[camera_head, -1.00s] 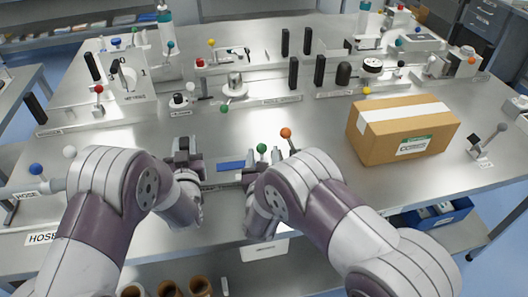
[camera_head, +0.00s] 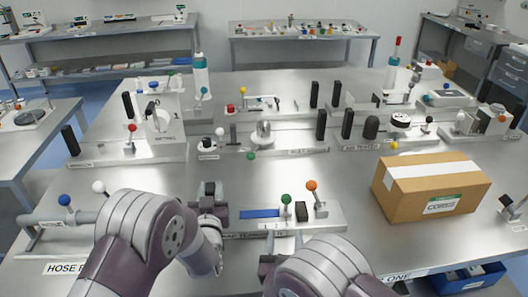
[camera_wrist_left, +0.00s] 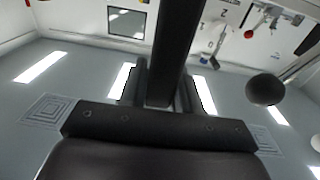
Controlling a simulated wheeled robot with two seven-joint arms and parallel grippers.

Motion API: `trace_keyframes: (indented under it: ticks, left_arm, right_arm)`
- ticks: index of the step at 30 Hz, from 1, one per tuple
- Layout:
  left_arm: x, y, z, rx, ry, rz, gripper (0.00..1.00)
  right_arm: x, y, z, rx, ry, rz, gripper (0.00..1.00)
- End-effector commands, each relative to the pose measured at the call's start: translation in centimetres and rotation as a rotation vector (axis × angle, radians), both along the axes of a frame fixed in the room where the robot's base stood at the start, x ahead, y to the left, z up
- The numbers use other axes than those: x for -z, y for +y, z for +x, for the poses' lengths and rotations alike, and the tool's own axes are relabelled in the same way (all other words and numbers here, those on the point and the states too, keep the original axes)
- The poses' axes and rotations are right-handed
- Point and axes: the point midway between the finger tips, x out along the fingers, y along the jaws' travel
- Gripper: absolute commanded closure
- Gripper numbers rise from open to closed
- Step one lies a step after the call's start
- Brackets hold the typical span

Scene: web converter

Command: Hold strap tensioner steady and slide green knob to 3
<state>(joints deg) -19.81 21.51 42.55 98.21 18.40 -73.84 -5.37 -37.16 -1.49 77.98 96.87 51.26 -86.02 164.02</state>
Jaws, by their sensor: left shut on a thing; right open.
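The strap tensioner (camera_head: 334,217) is a low metal plate on the bench with a blue strip (camera_head: 259,213). Its green knob (camera_head: 286,199) stands upright right of the strip, with small numerals in front of it. I cannot tell exactly which numeral it lines up with. An orange knob (camera_head: 311,185) on a lever stands just right of it. My left gripper (camera_head: 211,194) is shut on a dark upright bar at the plate's left end; the bar (camera_wrist_left: 178,45) also shows in the left wrist view. My right gripper (camera_head: 268,268) is open below the plate, apart from the green knob, and mostly hidden by its arm.
A cardboard box (camera_head: 434,188) stands to the right of the plate. A hose fixture (camera_head: 60,219) with blue and white knobs lies at left. Rows of fixtures with knobs and black posts (camera_head: 321,125) fill the bench behind. The bench between plate and box is clear.

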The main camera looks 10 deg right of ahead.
Motion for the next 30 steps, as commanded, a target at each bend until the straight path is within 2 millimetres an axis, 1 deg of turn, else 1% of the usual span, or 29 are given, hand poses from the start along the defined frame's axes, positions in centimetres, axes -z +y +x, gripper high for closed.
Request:
trace_keyframes:
  ticks: [1, 14, 15, 16, 17, 26, 29, 30]
  left_arm:
    - [1.4, 0.1, -0.5, 0.002, 0.035, 0.008, 1.0]
    - [0.8, 0.1, -0.4, 0.001, 0.035, 0.009, 1.0]
    - [0.8, 0.1, -0.4, 0.001, 0.034, 0.009, 0.55]
    - [0.7, 0.1, -0.4, 0.001, 0.032, 0.008, 0.45]
    - [0.6, 0.1, -0.4, 0.001, 0.03, 0.008, 0.38]
    - [0.1, 0.0, -0.4, 0.001, 0.019, 0.005, 0.38]
    - [0.0, 0.1, -1.7, 0.002, 0.018, 0.004, 0.38]
    - [0.1, 0.1, -2.6, 0.002, 0.019, 0.005, 0.38]
  right_arm:
    - [0.1, 0.0, 0.0, 0.0, 0.0, 0.0, 0.42]
    - [0.0, 0.0, 0.0, 0.0, 0.0, 0.0, 0.42]
    - [0.0, 0.0, 0.0, 0.0, 0.0, 0.0, 0.42]
    - [-0.1, 0.0, 0.0, 0.0, 0.0, 0.0, 0.42]
    - [-0.1, 0.0, 0.0, 0.0, 0.0, 0.0, 0.42]
    - [-0.1, 0.0, 0.0, 0.0, 0.0, 0.0, 0.42]
    - [-0.1, 0.0, 0.0, 0.0, 0.0, 0.0, 0.42]
    - [-0.1, 0.0, 0.0, 0.0, 0.0, 0.0, 0.42]
